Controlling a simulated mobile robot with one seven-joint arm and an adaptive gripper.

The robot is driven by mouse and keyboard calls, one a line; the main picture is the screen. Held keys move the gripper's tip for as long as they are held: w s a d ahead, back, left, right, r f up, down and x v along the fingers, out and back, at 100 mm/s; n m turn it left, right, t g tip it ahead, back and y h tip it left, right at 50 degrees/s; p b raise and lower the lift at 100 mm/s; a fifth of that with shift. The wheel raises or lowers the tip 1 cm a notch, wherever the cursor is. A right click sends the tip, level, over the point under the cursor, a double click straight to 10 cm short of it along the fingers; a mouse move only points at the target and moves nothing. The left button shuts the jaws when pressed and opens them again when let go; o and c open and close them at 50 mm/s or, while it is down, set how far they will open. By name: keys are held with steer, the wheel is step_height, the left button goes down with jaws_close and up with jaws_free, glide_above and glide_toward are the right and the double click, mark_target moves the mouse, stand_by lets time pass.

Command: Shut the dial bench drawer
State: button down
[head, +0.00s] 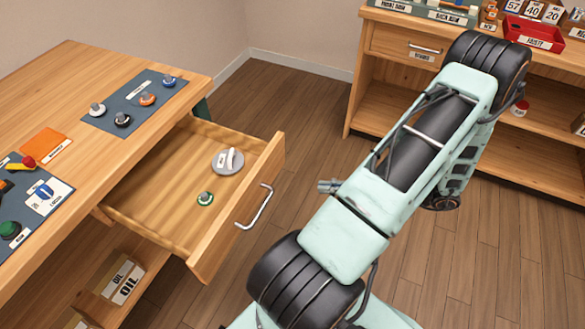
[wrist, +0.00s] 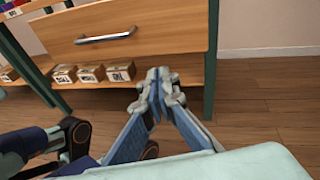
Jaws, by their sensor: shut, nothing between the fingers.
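The dial bench (head: 60,90) stands at the left in the head view. Its wooden drawer (head: 150,205) is pulled well out, with a curved metal handle (head: 256,208) on its front. A grey disc with a white dial (head: 228,160) and a small green knob (head: 205,198) lie inside. In the wrist view, a wooden drawer front (wrist: 150,40) with a metal handle (wrist: 106,35) shows ahead, apparently the same one. My gripper (wrist: 158,90) is shut and empty, its tips below the handle's right in that picture. In the head view only its tips (head: 328,186) seem to show, right of the drawer and apart from it.
Knobs on blue mats (head: 135,115) lie on the bench top. Boxes (head: 122,282) sit on its lower shelf and show in the wrist view (wrist: 90,73). A second bench (head: 385,42) with a closed drawer stands at the back right. Floor (head: 285,105) beyond the drawer is clear.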

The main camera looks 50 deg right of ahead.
mark_target(199, 141)
steer(key=w+a+m+t, duration=0.1)
steer(key=w, duration=0.2)
steer(key=w+a+m+t+h+b, duration=0.1)
steer(key=w, duration=0.3)
steer(key=w+a+r+m+t+h+b, duration=0.1)
steer(key=w+t, duration=0.1)
steer(key=w, duration=0.2)
steer(key=shift+w+a, duration=0.1)
steer(key=shift+w, duration=0.15)
steer(key=shift+w, duration=0.1)
steer(key=p+x, duration=0.1)
steer(key=x, duration=2.6)
steer(key=shift+w, duration=0.3)
steer(key=shift+x, duration=0.8)
steer(key=shift+w+r, duration=0.1)
